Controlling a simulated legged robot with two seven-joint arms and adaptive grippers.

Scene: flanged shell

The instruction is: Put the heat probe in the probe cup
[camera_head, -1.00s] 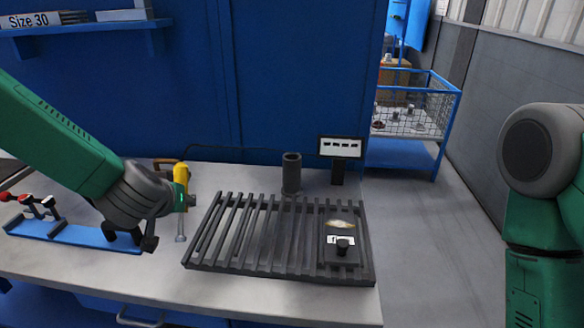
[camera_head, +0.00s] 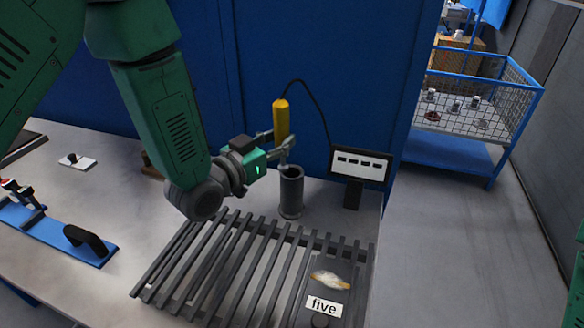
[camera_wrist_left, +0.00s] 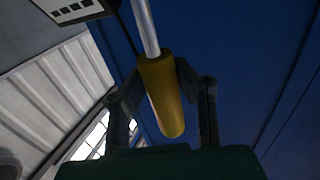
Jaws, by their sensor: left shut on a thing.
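The heat probe (camera_head: 281,118) has a yellow handle and a black cable from its top. My left gripper (camera_head: 284,143) is shut on the handle and holds the probe roughly upright, just above the dark grey probe cup (camera_head: 291,194). The cup is an open cylinder standing on the bench behind the grill. In the left wrist view the handle (camera_wrist_left: 161,92) sits between both fingers (camera_wrist_left: 165,95), and its metal rod (camera_wrist_left: 146,28) extends away.
A display (camera_head: 360,166) on a stand is right of the cup. A slatted grill rack (camera_head: 235,265) lies in front, carrying a plate labelled "five" (camera_head: 323,305). A blue bar with a black handle (camera_head: 60,240) lies at left. The blue wall (camera_head: 340,70) is behind.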

